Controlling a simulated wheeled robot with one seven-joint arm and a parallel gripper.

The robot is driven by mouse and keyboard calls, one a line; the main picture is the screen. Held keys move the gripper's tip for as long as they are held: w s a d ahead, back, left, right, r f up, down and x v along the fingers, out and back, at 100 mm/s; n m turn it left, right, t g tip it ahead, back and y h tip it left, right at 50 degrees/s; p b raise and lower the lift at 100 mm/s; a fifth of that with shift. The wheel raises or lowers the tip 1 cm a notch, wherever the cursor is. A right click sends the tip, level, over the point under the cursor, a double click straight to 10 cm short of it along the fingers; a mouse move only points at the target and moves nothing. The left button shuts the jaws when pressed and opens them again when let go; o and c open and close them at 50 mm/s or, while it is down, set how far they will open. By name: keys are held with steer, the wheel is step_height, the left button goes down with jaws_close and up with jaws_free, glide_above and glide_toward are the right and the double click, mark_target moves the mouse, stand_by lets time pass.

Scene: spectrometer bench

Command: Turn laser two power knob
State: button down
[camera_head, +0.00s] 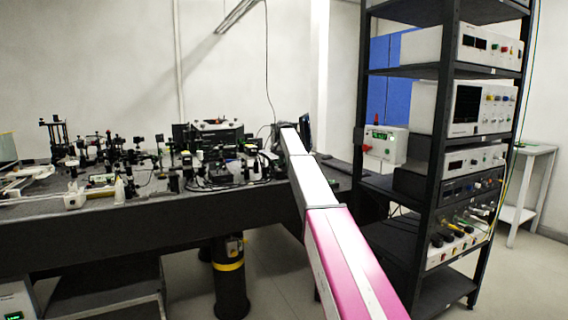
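No label reading laser two is legible, so I cannot tell which knob is the laser two power knob. A white box with a small green display and a red button (383,145) sits at the left side of the black rack. White instruments with small knobs and buttons stand on the rack shelves, among them an upper unit (488,46), a larger unit with a dark screen (481,107) and a lower unit (474,160). My pink and white arm reaches from the bottom toward the bench's right end. A dark shape at its far end may be my gripper (306,132); its fingers cannot be made out.
The dark optical bench (150,212) on the left carries many small black mounts and cables. The black rack (436,150) stands right of my arm. Plugged cables (460,228) hang at its lower unit. A white side table (530,150) stands behind it.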

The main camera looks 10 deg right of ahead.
steer(key=shift+n, duration=0.7)
steer(key=c, duration=1.3)
jaws_free()
steer(key=shift+r, duration=0.1)
step_height(320, 180, up, 11)
steer(key=shift+f, duration=0.15)
